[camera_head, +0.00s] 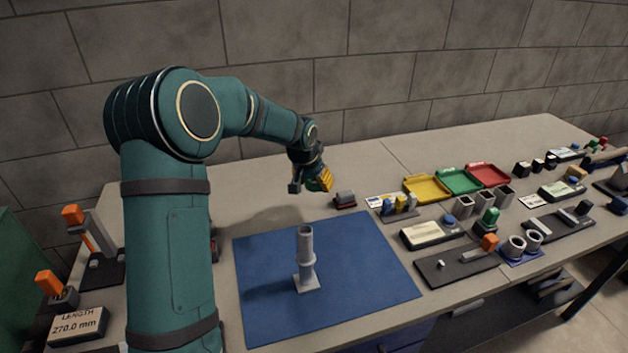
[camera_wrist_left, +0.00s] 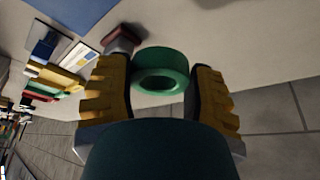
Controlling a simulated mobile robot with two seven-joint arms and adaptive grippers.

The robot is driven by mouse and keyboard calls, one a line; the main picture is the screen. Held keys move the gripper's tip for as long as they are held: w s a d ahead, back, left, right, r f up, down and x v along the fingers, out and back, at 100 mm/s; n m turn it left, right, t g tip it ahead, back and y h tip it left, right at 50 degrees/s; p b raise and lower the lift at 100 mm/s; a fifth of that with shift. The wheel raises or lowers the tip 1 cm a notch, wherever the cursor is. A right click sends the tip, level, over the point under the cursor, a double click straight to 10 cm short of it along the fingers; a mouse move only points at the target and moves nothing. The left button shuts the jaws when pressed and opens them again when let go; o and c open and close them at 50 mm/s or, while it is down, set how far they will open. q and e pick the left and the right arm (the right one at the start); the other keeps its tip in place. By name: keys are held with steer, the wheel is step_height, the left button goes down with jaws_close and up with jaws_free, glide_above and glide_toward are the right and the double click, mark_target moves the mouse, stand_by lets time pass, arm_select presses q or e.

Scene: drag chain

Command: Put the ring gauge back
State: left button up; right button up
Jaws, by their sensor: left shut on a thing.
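The ring gauge, a thick green ring (camera_wrist_left: 160,58), sits between the yellow-padded fingers in the left wrist view, its hole facing the camera. My left gripper (camera_head: 311,185) is shut on it and holds it over the back of the table, beyond the blue mat. In the head view the ring (camera_head: 316,185) is partly hidden by the fingers. A small grey block on a dark red base (camera_head: 345,201) stands just right of the gripper and also shows beside the ring in the left wrist view (camera_wrist_left: 122,42). My right gripper is not in view.
A grey pipe on a square foot (camera_head: 306,262) stands upright on the blue mat (camera_head: 375,285). Yellow (camera_head: 427,188), green (camera_head: 459,181) and red (camera_head: 489,175) trays lie to the right, with several gauges and blocks before them. A stone wall is behind.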

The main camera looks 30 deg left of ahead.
arm_select(q)
steer(key=b, duration=0.3)
glide_above(316, 210)
steer(key=s, duration=0.1)
steer(key=shift+f, duration=2.35)
steer(key=shift+f+b, duration=0.7)
steer(key=shift+f, duration=0.4)
steer(key=shift+f, duration=1.05)
steer(key=o, duration=1.3)
steer(key=shift+c, duration=0.2)
steer(key=v, duration=1.2)
steer(key=shift+r, duration=0.15)
